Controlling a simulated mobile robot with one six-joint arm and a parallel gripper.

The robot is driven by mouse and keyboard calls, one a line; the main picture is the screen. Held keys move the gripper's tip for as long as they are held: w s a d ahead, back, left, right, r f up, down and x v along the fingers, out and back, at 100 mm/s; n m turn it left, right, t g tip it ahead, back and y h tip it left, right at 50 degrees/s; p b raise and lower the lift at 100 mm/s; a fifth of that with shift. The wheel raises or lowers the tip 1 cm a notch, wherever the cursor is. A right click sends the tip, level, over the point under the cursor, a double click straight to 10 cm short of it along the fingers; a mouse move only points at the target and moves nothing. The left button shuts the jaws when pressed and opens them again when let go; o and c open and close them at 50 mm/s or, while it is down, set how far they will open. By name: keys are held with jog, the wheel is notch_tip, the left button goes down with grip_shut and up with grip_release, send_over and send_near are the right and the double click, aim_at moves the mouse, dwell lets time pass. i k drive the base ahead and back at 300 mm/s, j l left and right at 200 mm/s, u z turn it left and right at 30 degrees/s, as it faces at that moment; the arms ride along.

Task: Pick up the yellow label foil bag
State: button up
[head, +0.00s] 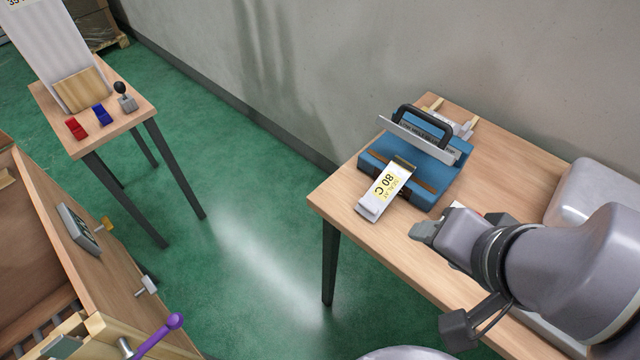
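A pale bag-like piece (370,209) with a yellow label (388,184) reading "80 C" lies at the front left of the blue sealing machine (440,178) on the right-hand wooden table. Its far end rests at the machine's front edge and its near end is on the table top. My gripper (428,232) is just right of and in front of it, apart from it in the picture, low over the table. The fingertips are small and seen from behind, so their opening is unclear. Nothing shows held in them.
The sealer has a raised black handle (424,122); a whitish item (458,126) lies behind it. The right-hand table (336,196) stands near the grey wall. Another table (140,108) at left holds red and blue pieces. A wooden cabinet (90,270) is at lower left. Green floor between is clear.

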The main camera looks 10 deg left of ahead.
aim_at(395, 175)
jog(key=u, duration=0.45)
jog(key=i+j+u, duration=0.1)
jog(key=i+j, duration=0.15)
jog(key=j, duration=0.2)
jog(key=i+j+u, duration=0.15)
jog(key=j, duration=0.25)
jog(key=i, duration=0.1)
